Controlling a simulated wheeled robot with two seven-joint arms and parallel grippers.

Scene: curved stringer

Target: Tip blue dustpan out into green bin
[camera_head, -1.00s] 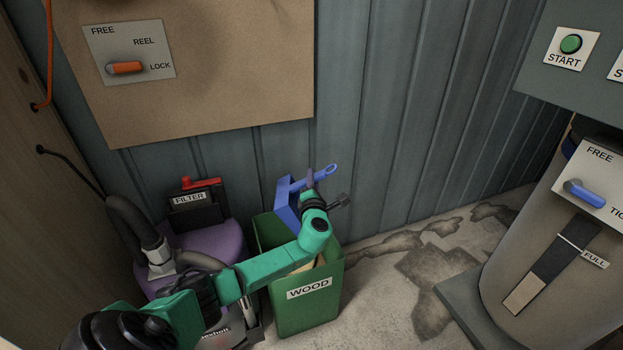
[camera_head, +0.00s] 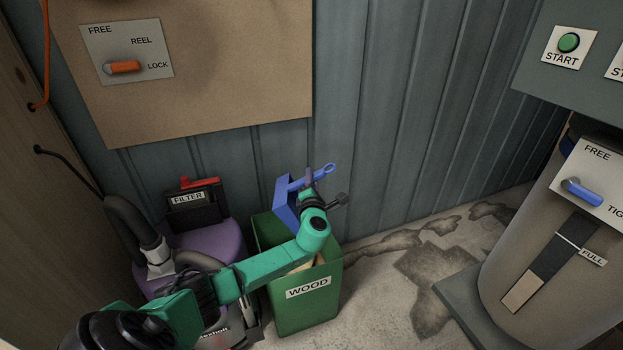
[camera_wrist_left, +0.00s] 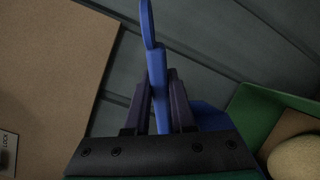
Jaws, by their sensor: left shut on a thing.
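The blue dustpan (camera_head: 284,201) is tilted steeply above the back of the green bin. My left gripper (camera_head: 308,180) is shut on its handle; the looped handle end sticks out to the upper right. In the left wrist view the dustpan handle (camera_wrist_left: 158,85) runs between the two dark fingers of the gripper (camera_wrist_left: 160,105). The green bin (camera_head: 318,309), labelled WOOD, stands on the floor below. Light-coloured contents show inside it, partly hidden by my left arm; they also show in the left wrist view. The pan's inside surface is not clearly visible. My right gripper is not in view.
A purple vacuum (camera_head: 213,245) with a grey hose and a FILTER box (camera_head: 195,206) stands left of the bin. A grey corrugated wall (camera_head: 420,120) is close behind. A large drum (camera_head: 540,255) stands at right; stained floor (camera_head: 400,275) between is clear.

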